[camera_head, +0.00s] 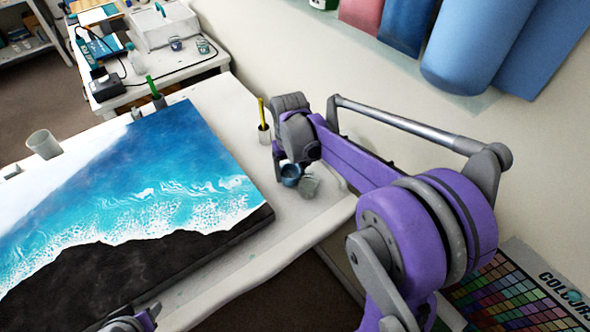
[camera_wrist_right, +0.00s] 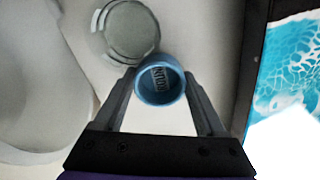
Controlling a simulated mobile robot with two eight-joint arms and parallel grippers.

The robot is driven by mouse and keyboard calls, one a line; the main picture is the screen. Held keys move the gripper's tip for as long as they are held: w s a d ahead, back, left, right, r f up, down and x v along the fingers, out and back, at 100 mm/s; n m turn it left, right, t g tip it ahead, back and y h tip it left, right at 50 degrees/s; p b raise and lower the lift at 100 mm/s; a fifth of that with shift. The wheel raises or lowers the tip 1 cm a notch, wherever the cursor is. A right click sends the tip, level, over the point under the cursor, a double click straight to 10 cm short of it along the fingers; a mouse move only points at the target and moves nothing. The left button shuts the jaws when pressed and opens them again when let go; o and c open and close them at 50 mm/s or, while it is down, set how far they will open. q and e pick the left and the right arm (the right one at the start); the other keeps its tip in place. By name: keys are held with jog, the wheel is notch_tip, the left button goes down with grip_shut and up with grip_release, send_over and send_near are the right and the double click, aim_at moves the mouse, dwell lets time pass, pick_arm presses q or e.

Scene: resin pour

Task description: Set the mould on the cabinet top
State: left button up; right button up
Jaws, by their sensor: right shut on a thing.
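My right gripper (camera_wrist_right: 160,98) is shut on a small blue round cup-like piece (camera_wrist_right: 158,84), probably the mould. It is hollow, with small raised lettering inside. In the head view the blue piece (camera_head: 290,176) shows just below the gripper, over the right end of the worktable; I cannot tell whether it touches the table. A clear grey cup (camera_wrist_right: 127,30) is close beside it, and also shows in the head view (camera_head: 310,187). Part of my left arm shows at the bottom edge, but its jaws are out of view. I cannot make out the cabinet top for certain.
A large blue-and-black ocean painting (camera_head: 140,190) covers much of the worktable (camera_head: 215,298). A cluttered white bench (camera_head: 190,68) is behind. A wall with hanging rolls is right.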

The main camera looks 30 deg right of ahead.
jog(key=shift+w+d+r, duration=0.1)
jog(key=shift+w+d, duration=0.05)
jog(key=shift+d, duration=0.85)
jog(key=shift+a+f, duration=0.15)
jog(key=shift+f, duration=0.45)
jog(key=shift+a+f, duration=0.1)
jog(key=shift+f, duration=0.1)
jog(key=o, duration=1.3)
